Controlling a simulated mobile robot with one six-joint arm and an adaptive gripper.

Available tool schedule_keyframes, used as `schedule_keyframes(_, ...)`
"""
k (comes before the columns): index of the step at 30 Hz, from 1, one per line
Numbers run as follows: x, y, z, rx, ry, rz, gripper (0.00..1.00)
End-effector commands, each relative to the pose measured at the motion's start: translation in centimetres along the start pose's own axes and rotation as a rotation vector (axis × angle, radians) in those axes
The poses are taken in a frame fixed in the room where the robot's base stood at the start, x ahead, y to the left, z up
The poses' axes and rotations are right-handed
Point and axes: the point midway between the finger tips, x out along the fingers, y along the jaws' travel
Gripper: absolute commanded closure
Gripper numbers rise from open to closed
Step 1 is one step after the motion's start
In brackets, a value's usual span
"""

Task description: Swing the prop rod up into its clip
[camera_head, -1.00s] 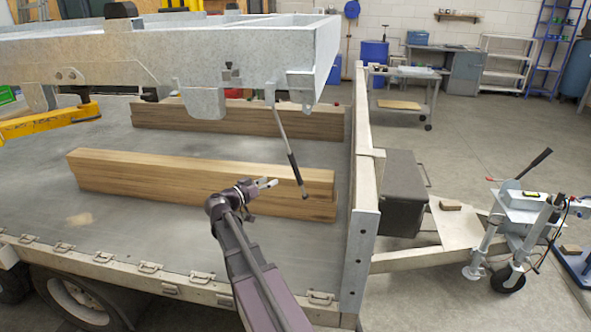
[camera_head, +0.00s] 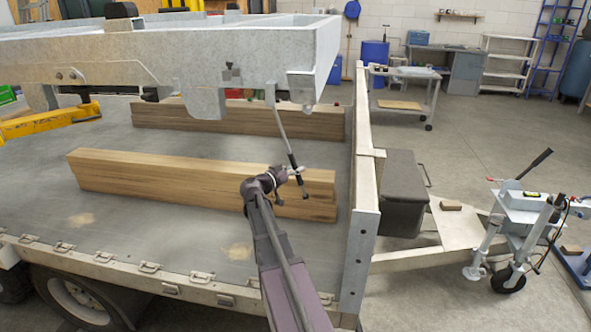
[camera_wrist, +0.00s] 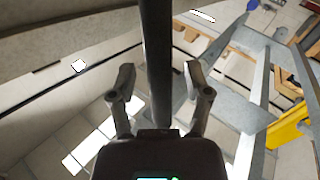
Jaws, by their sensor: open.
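The prop rod (camera_head: 282,131) hangs down from the front corner of the raised grey frame (camera_head: 150,50), slanting slightly right; its lower half is dark, with a small knob at the end. My gripper (camera_head: 297,172) is open at the rod's lower half. In the wrist view the dark rod (camera_wrist: 157,40) runs upright between the two spread fingers of my gripper (camera_wrist: 159,75), with a gap on each side. A small dark fitting (camera_head: 232,72) sits on the frame's side, left of the rod's top; I cannot tell whether it is the clip.
A timber stack (camera_head: 180,185) lies on the trailer bed (camera_head: 130,240) close behind my gripper, and another timber stack (camera_head: 230,120) lies farther back. The upright headboard (camera_head: 362,200) stands to the right. A yellow arm (camera_head: 45,122) is at the left under the frame.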

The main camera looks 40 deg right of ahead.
Motion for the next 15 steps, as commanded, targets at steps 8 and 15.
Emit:
schedule_keyframes(8,0.48,0.04,0.01,0.0,0.0,0.0,0.36)
schedule_keyframes(15,0.47,0.05,0.01,0.0,0.0,0.0,0.69)
